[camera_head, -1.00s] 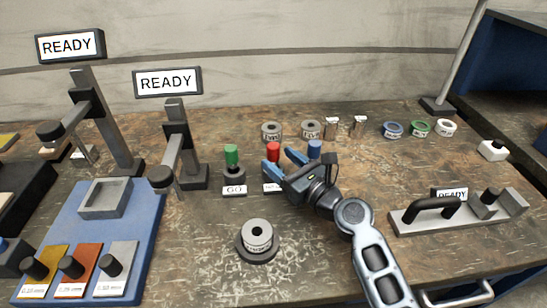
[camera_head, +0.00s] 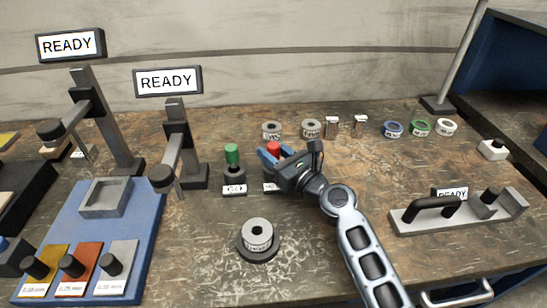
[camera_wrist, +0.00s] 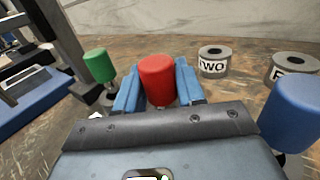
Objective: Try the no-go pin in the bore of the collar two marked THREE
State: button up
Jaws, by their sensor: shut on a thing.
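The red-topped pin (camera_head: 273,147) stands upright in its holder, its label mostly covered by my gripper; I take it for the no-go pin. My gripper (camera_head: 275,154) is shut on its red handle (camera_wrist: 158,78), one blue finger on each side. A grey collar (camera_head: 258,233) sits on a dark round base in front, bore facing up; its lettering is too small to read. Behind, one grey collar (camera_head: 272,130) reads TWO in the wrist view (camera_wrist: 214,62). Another grey collar (camera_head: 311,128) has a label starting with F in the wrist view (camera_wrist: 293,68).
The green-topped GO pin (camera_head: 232,155) stands just left. A blue-handled piece (camera_wrist: 292,112) is close on the right in the wrist view. A gauge stand (camera_head: 180,140) rises further left. Blue, green and white rings (camera_head: 420,127) lie at the back right. The bench around the front collar is clear.

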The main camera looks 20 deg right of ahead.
grip_shut()
jog(key=shift+r, duration=0.1)
